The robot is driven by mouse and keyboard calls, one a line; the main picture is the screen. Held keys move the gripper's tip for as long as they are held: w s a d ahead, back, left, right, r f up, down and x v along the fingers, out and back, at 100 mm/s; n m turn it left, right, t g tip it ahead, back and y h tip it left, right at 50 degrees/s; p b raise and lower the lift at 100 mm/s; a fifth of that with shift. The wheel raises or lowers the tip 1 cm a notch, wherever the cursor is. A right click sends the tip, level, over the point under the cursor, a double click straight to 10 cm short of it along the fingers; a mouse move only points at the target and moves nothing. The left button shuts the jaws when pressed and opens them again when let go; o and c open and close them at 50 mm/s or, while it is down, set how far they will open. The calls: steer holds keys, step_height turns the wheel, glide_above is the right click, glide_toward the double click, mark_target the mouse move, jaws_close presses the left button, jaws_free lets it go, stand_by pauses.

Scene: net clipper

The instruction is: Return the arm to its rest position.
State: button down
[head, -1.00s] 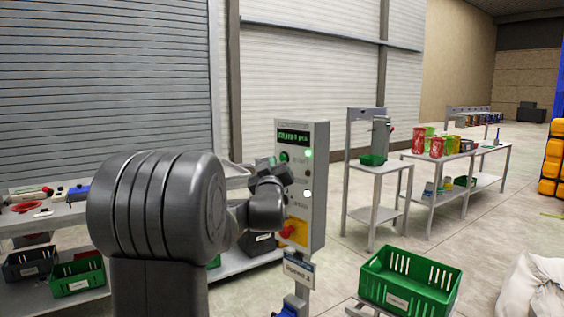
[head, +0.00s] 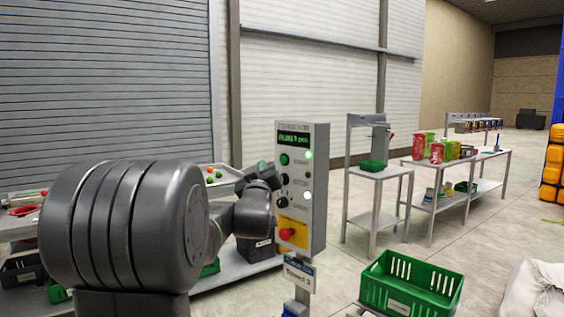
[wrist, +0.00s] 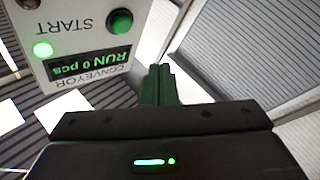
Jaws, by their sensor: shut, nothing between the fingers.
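My arm fills the lower left of the head view. My gripper (head: 262,165) is small and partly hidden there, just left of the grey control panel (head: 316,190). In the wrist view my gripper's fingers (wrist: 159,82) are together with nothing between them. The panel appears upside down in the wrist view, with a green START button (wrist: 120,22), a lit green lamp (wrist: 43,49) and a display (wrist: 90,72) reading "RUN 0 pcs". The fingers appear apart from the START button.
A red knob on a yellow plate (head: 292,232) is low on the panel. A green crate (head: 410,284) stands at the lower right. Tables (head: 455,160) with cups and boxes stand farther right. A workbench (head: 235,274) lies behind my arm. Open floor shows between the crate and tables.

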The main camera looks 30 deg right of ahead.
steer(key=d+p, duration=0.1)
steer(key=p, duration=0.4)
steer(key=shift+w+d+r+p, duration=0.2)
steer(key=shift+w+d+p, duration=0.1)
steer(key=shift+d+p, duration=0.05)
steer(key=shift+p, duration=0.4)
steer(key=a, duration=0.1)
steer(key=s+a+b, duration=0.1)
steer(key=a, duration=0.1)
steer(key=a+b, duration=0.1)
steer(key=a, duration=0.1)
steer(key=shift+s+a+f, duration=0.2)
steer(key=shift+s, duration=0.2)
